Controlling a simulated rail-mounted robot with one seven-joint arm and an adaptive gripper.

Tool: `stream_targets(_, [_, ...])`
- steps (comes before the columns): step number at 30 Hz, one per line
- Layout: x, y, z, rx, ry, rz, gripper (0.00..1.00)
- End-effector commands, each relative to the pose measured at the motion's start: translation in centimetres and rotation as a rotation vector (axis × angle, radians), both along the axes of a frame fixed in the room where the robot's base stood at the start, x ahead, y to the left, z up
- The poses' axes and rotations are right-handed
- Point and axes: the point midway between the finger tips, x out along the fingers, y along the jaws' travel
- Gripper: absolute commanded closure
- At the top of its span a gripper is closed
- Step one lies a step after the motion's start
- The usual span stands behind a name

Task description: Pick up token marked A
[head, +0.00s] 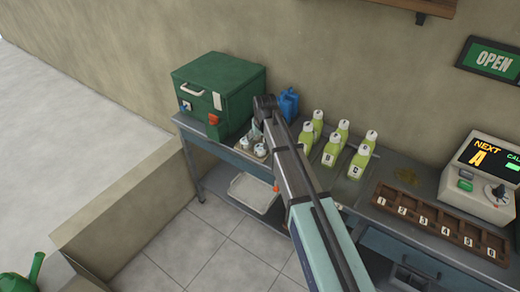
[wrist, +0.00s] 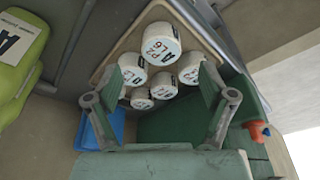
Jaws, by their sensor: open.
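Several white round tokens with printed marks (wrist: 160,45) sit close together on a beige tray (wrist: 106,62) in the wrist view. The marks are tilted and small, and I cannot tell for sure which token bears the A. In the head view the tokens (head: 260,150) show as small white shapes beside the green box, partly hidden by my arm. My gripper (wrist: 163,88) is open and empty, its two fingers spread to the left and right of the token group. In the head view its end (head: 257,126) is over the tokens, mostly hidden behind my wrist.
A green box (head: 215,88) with a red tap stands left of the tokens. A blue container (head: 288,103) is behind. Several lettered green bottles (head: 331,152) stand to the right. Further right are a numbered wooden rack (head: 440,222) and a machine (head: 484,172) displaying an A.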

Motion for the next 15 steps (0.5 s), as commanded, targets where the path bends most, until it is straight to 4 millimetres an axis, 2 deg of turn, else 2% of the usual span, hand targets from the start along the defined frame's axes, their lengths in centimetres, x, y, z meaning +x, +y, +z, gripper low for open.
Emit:
stream_targets(7, [0.4,0.2,-0.9,0.0,0.001,0.0,0.18])
stream_targets(15, [1.3,0.5,-3.9,-0.001,0.002,0.0,0.18])
